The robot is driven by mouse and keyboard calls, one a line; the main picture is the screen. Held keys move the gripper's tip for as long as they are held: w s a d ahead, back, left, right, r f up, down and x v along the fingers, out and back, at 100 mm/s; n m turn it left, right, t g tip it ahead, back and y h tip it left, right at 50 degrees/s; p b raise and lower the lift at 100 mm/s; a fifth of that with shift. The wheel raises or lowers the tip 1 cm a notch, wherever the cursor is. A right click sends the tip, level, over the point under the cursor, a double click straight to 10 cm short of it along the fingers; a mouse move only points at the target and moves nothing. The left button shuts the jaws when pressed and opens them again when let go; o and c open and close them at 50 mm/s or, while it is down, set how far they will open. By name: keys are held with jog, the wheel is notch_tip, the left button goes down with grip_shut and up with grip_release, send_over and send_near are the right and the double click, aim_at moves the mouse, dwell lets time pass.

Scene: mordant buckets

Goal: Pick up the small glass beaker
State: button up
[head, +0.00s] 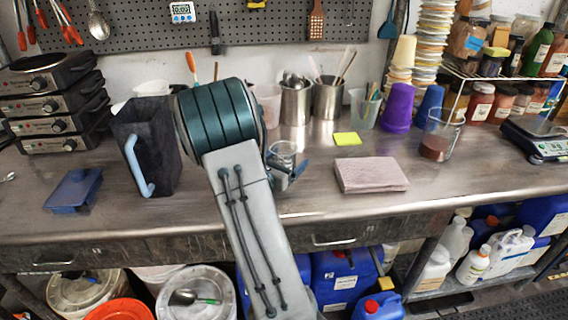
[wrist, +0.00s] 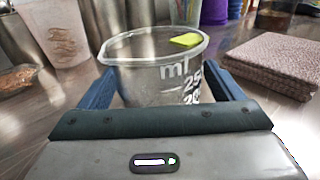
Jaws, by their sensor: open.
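The small glass beaker (head: 283,151) stands on the metal bench, partly hidden behind my arm in the head view. In the wrist view the beaker (wrist: 150,78) is clear, empty-looking and upright, with a spout and white "ml" markings. My gripper (wrist: 163,88) is open, with one blue finger on each side of the beaker. Whether the fingers touch the glass, I cannot tell. In the head view my gripper (head: 288,168) is mostly hidden by my arm, with one blue finger showing right of the beaker.
Metal utensil pots (head: 296,106) stand behind. A dark pitcher (head: 150,140) stands left. A larger glass beaker with brown liquid (head: 440,140) stands farther right. The bench front is mostly clear.

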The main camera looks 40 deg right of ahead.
jog(key=shift+d, duration=0.1)
jog(key=c, duration=1.1)
jog(key=shift+c, duration=0.9)
jog(key=shift+r, duration=0.2)
